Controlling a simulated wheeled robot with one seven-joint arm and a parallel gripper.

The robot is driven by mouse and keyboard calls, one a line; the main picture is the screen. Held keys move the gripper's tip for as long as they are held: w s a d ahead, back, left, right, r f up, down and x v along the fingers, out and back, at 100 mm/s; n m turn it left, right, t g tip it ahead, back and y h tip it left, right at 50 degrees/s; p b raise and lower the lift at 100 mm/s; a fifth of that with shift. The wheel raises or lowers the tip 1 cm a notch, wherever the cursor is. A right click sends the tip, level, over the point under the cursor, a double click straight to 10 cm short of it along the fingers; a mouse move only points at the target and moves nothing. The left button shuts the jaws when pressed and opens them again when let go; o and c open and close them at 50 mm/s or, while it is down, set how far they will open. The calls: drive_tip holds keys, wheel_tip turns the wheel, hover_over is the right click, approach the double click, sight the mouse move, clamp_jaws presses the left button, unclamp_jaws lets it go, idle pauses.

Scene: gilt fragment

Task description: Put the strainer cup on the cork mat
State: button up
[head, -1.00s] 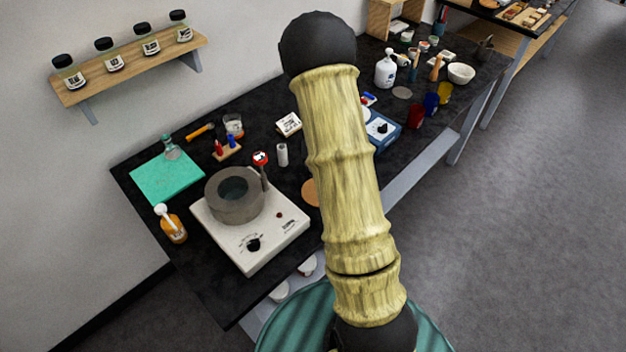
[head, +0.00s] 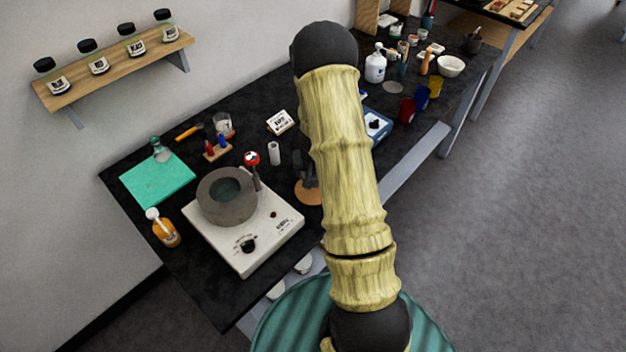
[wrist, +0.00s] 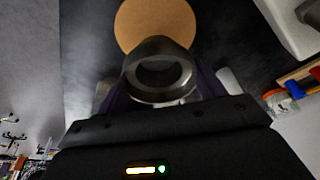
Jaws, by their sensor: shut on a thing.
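The strainer cup (wrist: 160,95) is a dark grey metallic cup with a round open rim, in the middle of the wrist view. My gripper (wrist: 160,82) is shut on it, with a finger on each side. The round tan cork mat (wrist: 153,18) shows just beyond the cup in the wrist view, partly covered by it. In the head view the cork mat (head: 308,197) lies on the black bench, and my gripper (head: 308,170) shows dark over its far part. My arm hides much of that area, and the cup cannot be made out there.
A white hot plate (head: 270,235) carrying a grey ring-shaped block (head: 212,207) stands left of the mat. A red-topped probe (head: 252,158) and a white cylinder (head: 274,153) stand close by. A blue scale (head: 377,125) is partly behind my arm. The bench's front edge is near.

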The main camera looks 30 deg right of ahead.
drive_tip(key=shift+f, duration=2)
drive_tip(key=shift+f, duration=0.2)
drive_tip(key=o, duration=1)
drive_tip(key=shift+o, duration=0.2)
drive_tip(key=shift+r, duration=0.15)
drive_tip(key=shift+s+r, duration=0.1)
drive_tip(key=shift+r, duration=0.35)
drive_tip(key=v, duration=1.1)
drive_tip(key=shift+s+a+r, duration=0.1)
drive_tip(key=shift+s, duration=0.05)
